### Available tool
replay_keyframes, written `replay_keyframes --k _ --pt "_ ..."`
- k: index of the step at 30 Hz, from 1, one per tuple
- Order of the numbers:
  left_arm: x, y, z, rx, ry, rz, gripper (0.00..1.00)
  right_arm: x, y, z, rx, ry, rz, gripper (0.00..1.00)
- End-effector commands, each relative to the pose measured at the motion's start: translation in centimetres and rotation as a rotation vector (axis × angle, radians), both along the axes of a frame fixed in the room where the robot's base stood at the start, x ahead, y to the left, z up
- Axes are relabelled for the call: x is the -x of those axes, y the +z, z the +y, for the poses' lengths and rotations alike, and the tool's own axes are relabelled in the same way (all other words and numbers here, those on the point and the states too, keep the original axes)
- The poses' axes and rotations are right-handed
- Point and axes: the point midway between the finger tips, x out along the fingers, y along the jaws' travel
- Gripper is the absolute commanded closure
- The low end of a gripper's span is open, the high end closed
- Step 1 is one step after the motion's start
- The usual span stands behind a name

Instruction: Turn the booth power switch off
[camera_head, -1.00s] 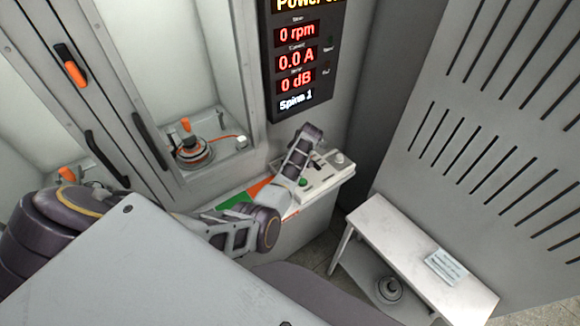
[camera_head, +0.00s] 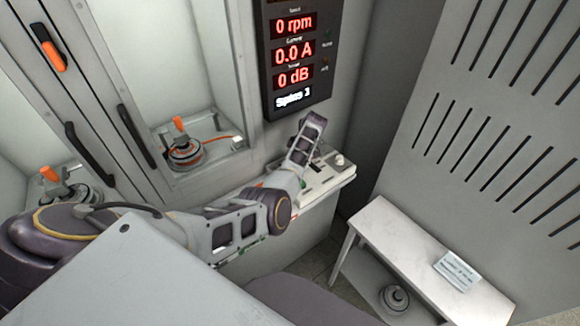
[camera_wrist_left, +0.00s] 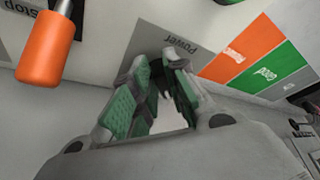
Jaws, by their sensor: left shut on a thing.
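The control desk (camera_head: 325,180) is a pale box below the display. My left arm reaches over it from the left, and the hand hides part of its top. In the left wrist view a grey plate (camera_wrist_left: 185,42) carries the label "Power". My left gripper (camera_wrist_left: 163,90), with green finger pads, is shut on a small dark piece by this plate, which I take to be the power switch. The fingers hide most of it. My right gripper is not in view.
An orange handle (camera_wrist_left: 46,48) is beside the "Stop" label, close to the left fingers. Orange (camera_wrist_left: 237,48) and green (camera_wrist_left: 262,73) labels lie right. The display (camera_head: 292,55) reads 0 rpm, 0.0 A, 0 dB. A white bench (camera_head: 400,235) stands right of the desk.

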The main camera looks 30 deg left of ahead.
Motion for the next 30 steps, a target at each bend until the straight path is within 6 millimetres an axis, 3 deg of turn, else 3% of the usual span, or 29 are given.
replay_keyframes --k 19,20,24,30 --pt "-0.12 0.03 0.03 0.001 0.04 -0.002 1.0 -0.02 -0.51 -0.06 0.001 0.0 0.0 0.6" --pt "-0.12 0.03 0.03 0.001 0.04 -0.002 0.81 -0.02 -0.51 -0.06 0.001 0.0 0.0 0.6" --pt "-0.12 0.03 0.03 0.001 0.039 0.0 0.63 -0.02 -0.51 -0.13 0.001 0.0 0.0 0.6" --pt "-0.09 0.01 0.04 0.001 0.039 0.0 0.63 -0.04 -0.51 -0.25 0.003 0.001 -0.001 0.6"
